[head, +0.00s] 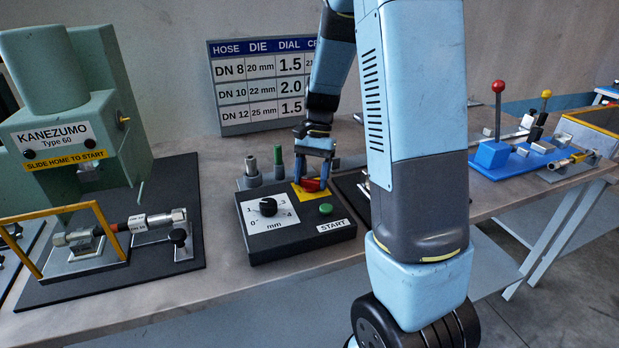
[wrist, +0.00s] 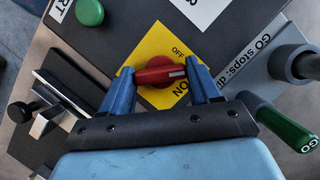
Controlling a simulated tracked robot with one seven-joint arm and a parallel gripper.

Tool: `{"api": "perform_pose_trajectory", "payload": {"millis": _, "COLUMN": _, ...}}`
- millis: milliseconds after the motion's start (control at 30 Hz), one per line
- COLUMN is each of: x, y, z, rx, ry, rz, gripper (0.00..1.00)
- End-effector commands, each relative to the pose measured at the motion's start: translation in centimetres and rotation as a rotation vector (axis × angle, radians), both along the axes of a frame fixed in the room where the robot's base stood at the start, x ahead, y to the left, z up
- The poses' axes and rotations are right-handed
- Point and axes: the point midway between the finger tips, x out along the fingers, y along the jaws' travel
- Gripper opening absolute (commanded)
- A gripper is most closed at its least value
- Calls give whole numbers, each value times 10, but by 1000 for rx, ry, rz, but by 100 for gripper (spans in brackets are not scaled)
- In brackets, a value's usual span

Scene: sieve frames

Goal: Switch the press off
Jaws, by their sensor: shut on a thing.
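The press's control box (head: 262,246) is black and lies on the bench, with a dial (head: 268,207) and a green START button (head: 326,209). At its back right is a red rotary switch (head: 311,185) on a yellow plate. In the wrist view the red switch handle (wrist: 160,74) sits between the fingers of my gripper (wrist: 163,76), which are shut on it. OFF and ON are printed on the yellow plate (wrist: 150,46); the handle's white mark points to the right, between the two words. The green press (head: 75,130) stands at the left.
Two upright plugs (head: 278,160) stand behind the box. A hose assembly (head: 130,224) rests in front of the press. A blue fixture with red and yellow knobs (head: 515,155) is at the right.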

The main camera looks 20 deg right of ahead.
Motion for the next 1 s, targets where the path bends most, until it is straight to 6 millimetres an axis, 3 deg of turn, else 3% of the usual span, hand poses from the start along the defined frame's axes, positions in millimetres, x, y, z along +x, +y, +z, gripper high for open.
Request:
{"api": "perform_pose_trajectory", "payload": {"millis": 600, "x": 4, "y": 2, "z": 1, "rx": -2, "ry": -5, "rz": 529, "gripper": 31}}
{"api": "perform_pose_trajectory", "payload": {"millis": 1000, "x": 4, "y": 3, "z": 1, "rx": -3, "ry": -6, "rz": 685, "gripper": 31}}
